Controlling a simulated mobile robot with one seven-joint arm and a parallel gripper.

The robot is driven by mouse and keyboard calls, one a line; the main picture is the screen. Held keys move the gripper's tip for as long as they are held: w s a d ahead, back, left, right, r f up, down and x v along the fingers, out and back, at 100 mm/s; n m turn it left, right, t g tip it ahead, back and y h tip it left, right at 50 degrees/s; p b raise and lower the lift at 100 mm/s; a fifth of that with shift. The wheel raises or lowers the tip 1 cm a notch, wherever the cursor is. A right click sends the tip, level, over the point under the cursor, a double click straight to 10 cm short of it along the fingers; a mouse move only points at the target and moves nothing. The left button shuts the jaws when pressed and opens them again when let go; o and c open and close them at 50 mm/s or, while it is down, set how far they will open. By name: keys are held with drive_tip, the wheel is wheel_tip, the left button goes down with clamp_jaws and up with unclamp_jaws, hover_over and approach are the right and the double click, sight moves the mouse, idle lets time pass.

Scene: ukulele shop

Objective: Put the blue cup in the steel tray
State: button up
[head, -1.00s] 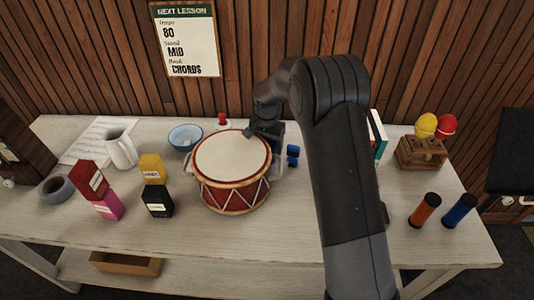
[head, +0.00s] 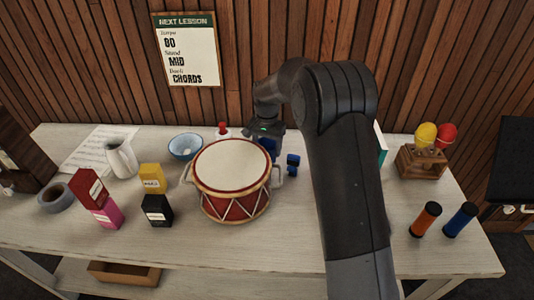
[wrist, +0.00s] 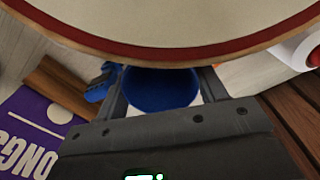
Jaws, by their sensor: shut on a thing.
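The blue cup (wrist: 160,92) is between my gripper's fingers in the wrist view, its open blue mouth facing the camera. In the head view the cup (head: 268,146) shows as a small blue patch under my gripper (head: 266,138), just behind the drum's right rim. My gripper (wrist: 163,95) is shut on the cup. I cannot tell whether the cup is clear of the table. Pale metal handles (head: 279,178) stick out on both sides of the drum; they may belong to the steel tray, whose body is hidden by the drum.
A red drum (head: 233,167) stands right in front of the gripper. A small blue object (head: 293,162) lies to its right. A blue bowl (head: 185,147) and a red-topped bottle (head: 222,131) are to its left.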

wheel_tip(320, 180, up, 19)
drive_tip(key=d, duration=0.1)
drive_tip(key=s+d+r+m, duration=0.15)
drive_tip(key=s+d, duration=0.35)
drive_tip(key=d, duration=0.7)
drive_tip(key=s+d+r+m, duration=0.1)
drive_tip(key=s+d+m, duration=0.25)
drive_tip(key=d, duration=0.85)
drive_tip(key=s+d+f+m, duration=0.1)
drive_tip(key=s+d+m, duration=0.1)
drive_tip(key=s+d, duration=0.75)
drive_tip(key=s+d+f+m, duration=0.15)
drive_tip(key=s+d, duration=0.45)
drive_tip(key=s, duration=0.7)
wheel_tip(320, 180, down, 11)
drive_tip(key=shift+m, duration=0.25)
drive_tip(key=shift+w+a+f, duration=1.25)
drive_tip(key=shift+w+f, duration=0.25)
drive_tip(key=shift+f, duration=0.4)
drive_tip(key=shift+w+a+f, duration=1.2)
drive_tip(key=shift+w+f, duration=0.25)
drive_tip(key=shift+f, duration=0.4)
drive_tip(key=shift+w+a+f, duration=1.25)
drive_tip(key=shift+w+f, duration=0.25)
drive_tip(key=shift+f, duration=0.4)
